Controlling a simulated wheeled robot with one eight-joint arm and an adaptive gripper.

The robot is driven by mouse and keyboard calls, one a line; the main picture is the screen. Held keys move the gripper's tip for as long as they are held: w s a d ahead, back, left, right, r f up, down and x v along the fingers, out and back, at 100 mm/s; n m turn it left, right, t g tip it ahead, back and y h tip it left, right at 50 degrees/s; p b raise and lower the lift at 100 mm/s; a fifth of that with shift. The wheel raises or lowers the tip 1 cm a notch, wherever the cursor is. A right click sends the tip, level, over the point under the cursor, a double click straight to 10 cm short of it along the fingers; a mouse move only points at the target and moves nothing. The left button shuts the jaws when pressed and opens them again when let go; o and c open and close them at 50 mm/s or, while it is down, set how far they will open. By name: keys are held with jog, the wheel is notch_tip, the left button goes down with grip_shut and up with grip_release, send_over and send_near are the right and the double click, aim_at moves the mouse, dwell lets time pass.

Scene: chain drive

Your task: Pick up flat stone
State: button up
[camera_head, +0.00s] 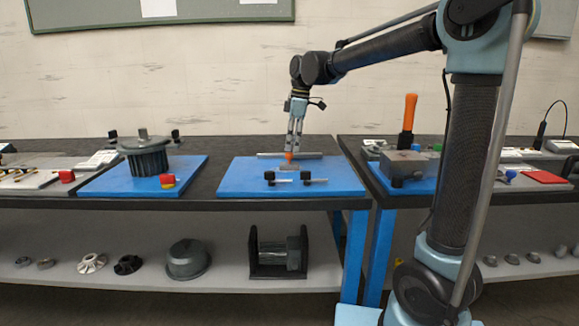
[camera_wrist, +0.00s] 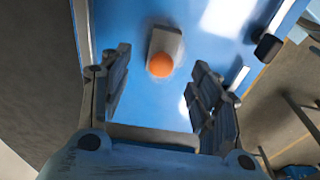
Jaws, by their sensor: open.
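The flat stone looks to be the small grey rectangular block (camera_wrist: 167,42) on a blue mat (camera_wrist: 130,20). In the head view the block (camera_head: 290,167) lies small on the middle blue mat (camera_head: 237,177). An orange ball (camera_wrist: 160,65) covers the block's near end in the wrist view; I cannot tell whether it touches the block. My gripper (camera_wrist: 160,68) is open, with one finger on each side of the ball and block in the picture. In the head view my gripper (camera_head: 294,147) points down above the block, and the orange spot shows at its fingertips.
A grey bar (camera_head: 312,155) lies behind the block on the mat. A dark finned motor (camera_head: 146,160) stands on the left mat. A tool with an orange handle (camera_head: 409,113) stands upright to the right.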

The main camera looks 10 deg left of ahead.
aim_at(289, 159)
jog(key=shift+s+a+f, duration=0.1)
jog(key=shift+a+f, duration=0.1)
jog(key=shift+f, duration=0.95)
jog(key=shift+s+a+f, duration=0.1)
jog(key=shift+a+f, duration=0.1)
jog(key=shift+f, duration=0.95)
jog(key=shift+s+a+f, duration=0.1)
jog(key=shift+a+f, duration=0.1)
jog(key=shift+f, duration=0.95)
jog(key=shift+w, duration=0.1)
jog(key=c, duration=1.2)
